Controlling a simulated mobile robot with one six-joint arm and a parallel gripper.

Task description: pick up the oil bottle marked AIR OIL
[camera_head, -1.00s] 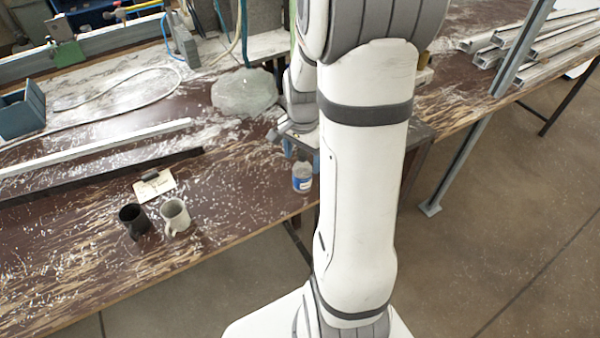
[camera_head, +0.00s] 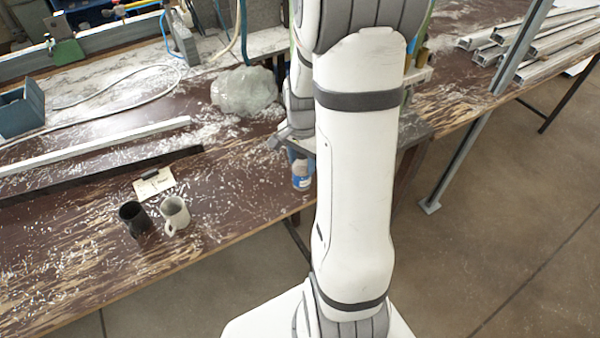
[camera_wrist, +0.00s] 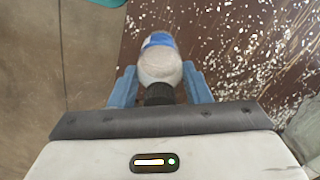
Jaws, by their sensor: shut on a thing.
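The oil bottle (camera_head: 302,181) is clear with a blue label and stands near the front edge of the bench, partly hidden by my gripper and arm in the head view. Any lettering on it is too small to read. In the wrist view the bottle (camera_wrist: 160,65) shows its rounded shoulder, blue label and dark cap between the two blue fingers. My gripper (camera_wrist: 160,86) is shut on the bottle, one finger on each side of it. In the head view my gripper (camera_head: 297,157) is at the bottle's upper part, mostly behind my arm.
A black mug (camera_head: 134,219) and a pale mug (camera_head: 175,215) stand left of the bottle, with a small card (camera_head: 154,183) behind them. A plastic-wrapped lump (camera_head: 245,90) lies farther back. Metal profiles (camera_head: 95,147) lie at left. The bench (camera_head: 235,205) has its front edge close by.

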